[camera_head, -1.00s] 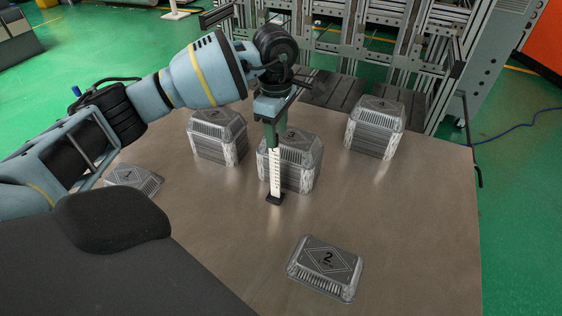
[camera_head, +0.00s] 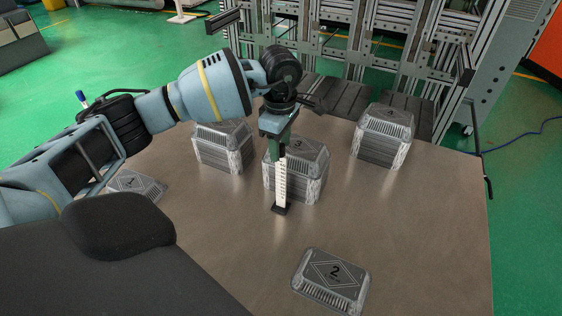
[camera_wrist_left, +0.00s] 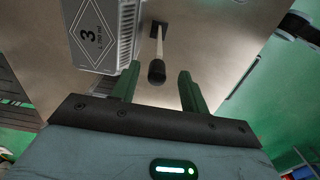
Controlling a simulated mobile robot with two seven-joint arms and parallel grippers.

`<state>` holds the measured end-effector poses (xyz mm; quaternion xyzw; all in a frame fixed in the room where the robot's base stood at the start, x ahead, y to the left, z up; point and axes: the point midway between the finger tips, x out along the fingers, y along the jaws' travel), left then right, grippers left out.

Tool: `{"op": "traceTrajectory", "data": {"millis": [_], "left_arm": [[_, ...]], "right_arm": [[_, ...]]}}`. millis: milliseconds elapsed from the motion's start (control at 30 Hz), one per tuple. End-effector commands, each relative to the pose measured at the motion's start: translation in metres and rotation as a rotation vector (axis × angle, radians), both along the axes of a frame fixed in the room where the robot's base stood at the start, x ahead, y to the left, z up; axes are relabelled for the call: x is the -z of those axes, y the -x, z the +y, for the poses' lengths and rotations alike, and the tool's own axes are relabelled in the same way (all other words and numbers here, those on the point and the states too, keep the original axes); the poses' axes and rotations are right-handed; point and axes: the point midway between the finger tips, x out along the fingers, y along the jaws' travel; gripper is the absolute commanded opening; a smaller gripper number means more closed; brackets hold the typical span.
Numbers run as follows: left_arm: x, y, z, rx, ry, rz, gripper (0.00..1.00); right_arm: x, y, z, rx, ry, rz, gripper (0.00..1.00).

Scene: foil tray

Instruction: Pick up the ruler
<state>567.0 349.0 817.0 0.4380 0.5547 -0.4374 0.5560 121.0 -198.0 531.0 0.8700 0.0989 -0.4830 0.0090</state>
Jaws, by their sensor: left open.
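The ruler (camera_head: 281,185) is a white strip with dark marks, standing upright on a small black base (camera_head: 281,209) on the table. In the left wrist view the ruler (camera_wrist_left: 159,43) is seen from above, with a round black knob at its upper end. My left gripper (camera_head: 279,149) points down over the ruler's upper end, in front of the middle stack of foil trays. In the left wrist view the left gripper (camera_wrist_left: 159,86) is open, its green fingers on either side of the knob with gaps showing. My right gripper is not in view.
The stack marked 3 (camera_head: 296,172) stands close behind the ruler. Other stacks stand behind left (camera_head: 222,147) and right (camera_head: 383,137). Single foil trays marked 1 (camera_head: 136,184) and 2 (camera_head: 331,280) lie left and in front. The table's right side (camera_head: 430,220) is clear.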

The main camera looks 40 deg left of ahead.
Motion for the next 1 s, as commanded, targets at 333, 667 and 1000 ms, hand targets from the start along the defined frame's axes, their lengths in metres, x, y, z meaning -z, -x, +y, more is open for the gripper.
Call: {"op": "traceTrajectory", "data": {"millis": [333, 667, 1000], "left_arm": [[0.044, -0.003, 0.002, 0.000, -0.001, 0.003, 0.45], [0.047, -0.003, 0.002, 0.001, -0.001, 0.001, 0.40], [0.047, -0.003, 0.002, 0.001, -0.001, 0.001, 0.00]], "right_arm": [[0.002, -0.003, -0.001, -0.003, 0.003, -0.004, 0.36], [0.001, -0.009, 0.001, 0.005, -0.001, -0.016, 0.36], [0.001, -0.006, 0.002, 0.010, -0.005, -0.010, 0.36]]}}
